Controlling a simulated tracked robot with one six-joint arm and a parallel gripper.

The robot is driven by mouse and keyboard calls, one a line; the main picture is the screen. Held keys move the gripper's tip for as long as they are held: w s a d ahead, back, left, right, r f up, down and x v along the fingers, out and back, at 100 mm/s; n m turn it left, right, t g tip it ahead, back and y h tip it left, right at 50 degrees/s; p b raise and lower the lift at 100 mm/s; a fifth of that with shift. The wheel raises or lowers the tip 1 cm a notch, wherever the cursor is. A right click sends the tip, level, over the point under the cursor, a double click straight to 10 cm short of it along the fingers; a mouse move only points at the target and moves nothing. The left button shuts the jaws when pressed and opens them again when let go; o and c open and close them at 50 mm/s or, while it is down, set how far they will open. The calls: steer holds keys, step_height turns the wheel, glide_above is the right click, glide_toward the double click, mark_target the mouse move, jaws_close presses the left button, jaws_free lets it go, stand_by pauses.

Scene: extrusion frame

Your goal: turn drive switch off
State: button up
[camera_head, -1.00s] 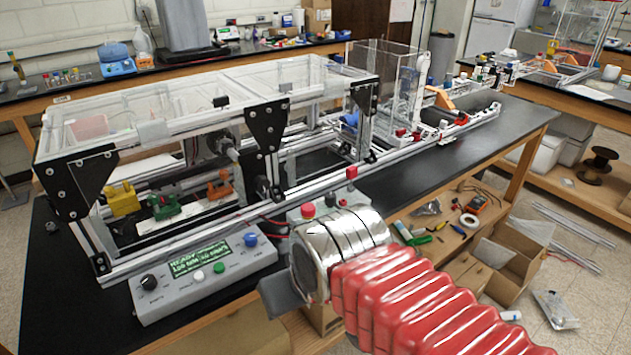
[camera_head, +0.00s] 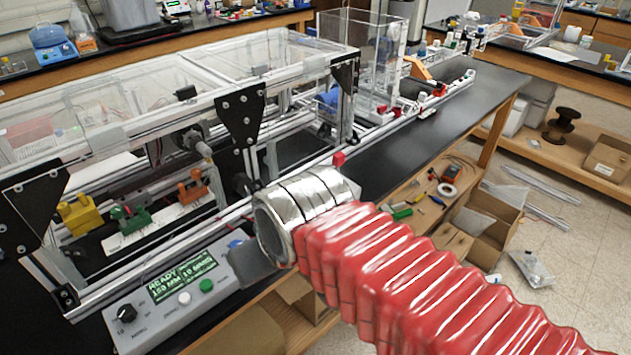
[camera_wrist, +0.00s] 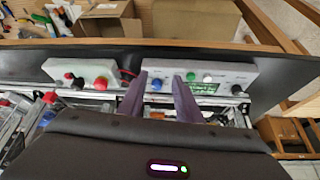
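A grey control box (camera_head: 165,325) stands at the bench's front edge, its lit display reading READY. It carries a black knob (camera_head: 126,314), a white button (camera_head: 184,298), a green button (camera_head: 206,285) and a blue knob (camera_head: 237,243). A smaller pale box (camera_wrist: 115,70) in the wrist view has a red button (camera_wrist: 100,83) and small red and black controls. No drive switch label is legible. My gripper (camera_wrist: 160,80) is open and empty, fingers apart with the blue knob between them in view; contact cannot be told. In the head view my wrist hides the smaller box.
The extrusion frame (camera_head: 240,130) with clear panels stands behind the boxes. Yellow, green and orange clamps (camera_head: 80,213) sit inside it.

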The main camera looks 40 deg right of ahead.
steer(key=shift+o, duration=0.2)
steer(key=shift+o, duration=1.4)
steer(key=shift+w+d+r, duration=0.1)
steer(key=shift+w+r, duration=0.1)
steer(key=w+d+r+m+g, duration=0.3)
steer(key=w+d+r+m, duration=0.3)
steer(key=w+d, duration=0.55)
steer(key=w+d+m+g, duration=0.1)
steer(key=w+d+m, duration=0.1)
steer(key=w+d, duration=0.2)
steer(key=w+d+f+m+g, duration=0.1)
steer(key=w+d, duration=0.3)
steer(key=d, duration=0.5)
steer(key=shift+d+m+g, duration=0.2)
steer(key=shift+m+g, duration=0.1)
steer(key=shift+m, duration=0.4)
steer(key=shift+w+f, duration=0.1)
steer(key=shift+f, duration=0.15)
step_height(320, 180, down, 14)
steer(key=shift+r, duration=0.25)
steer(key=shift+c, duration=0.2)
